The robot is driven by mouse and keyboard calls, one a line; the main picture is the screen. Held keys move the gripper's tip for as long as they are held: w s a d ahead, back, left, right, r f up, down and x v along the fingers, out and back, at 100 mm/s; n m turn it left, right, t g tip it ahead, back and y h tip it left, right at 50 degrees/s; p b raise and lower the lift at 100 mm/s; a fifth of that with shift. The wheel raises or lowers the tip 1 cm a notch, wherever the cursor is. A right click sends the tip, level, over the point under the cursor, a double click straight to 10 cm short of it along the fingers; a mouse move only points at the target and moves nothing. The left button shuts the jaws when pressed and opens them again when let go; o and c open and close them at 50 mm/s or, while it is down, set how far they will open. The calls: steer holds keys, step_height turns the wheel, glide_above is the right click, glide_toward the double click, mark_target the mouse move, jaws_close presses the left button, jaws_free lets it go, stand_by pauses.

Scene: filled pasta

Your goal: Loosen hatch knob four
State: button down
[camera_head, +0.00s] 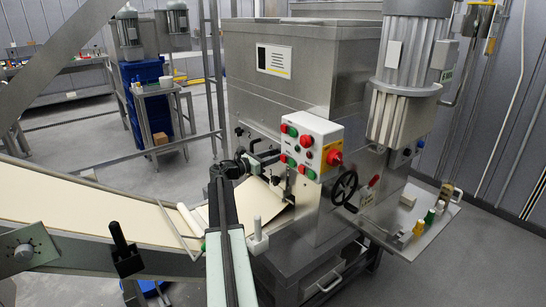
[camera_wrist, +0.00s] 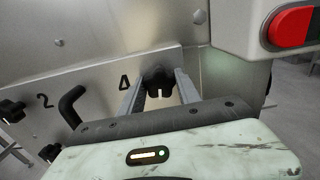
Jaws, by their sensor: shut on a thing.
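Hatch knob four (camera_wrist: 157,77) is a black lobed knob on the metal hatch plate, just right of a printed "4" in the wrist view. My gripper (camera_wrist: 158,84) has one finger on each side of the knob and is shut on it. The gripper's pale green, scuffed housing fills the bottom of the wrist view. In the head view my arm reaches up to the machine's front, left of the control box, and hides part of the hatch area. The thread behind the knob is hidden.
A black curved handle (camera_wrist: 72,104) and a knob marked "2" (camera_wrist: 12,110) sit left of the fingers. The control box (camera_head: 307,145) with coloured buttons juts out at the right. A black handwheel (camera_head: 344,187) is further right, and the conveyor belt (camera_head: 90,212) runs in from the left.

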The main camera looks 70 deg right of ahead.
stand_by(0.3)
steer(key=c, duration=0.9)
jaws_free()
steer(key=shift+o, duration=0.2)
steer(key=v, duration=0.8)
steer(key=shift+f, duration=0.1)
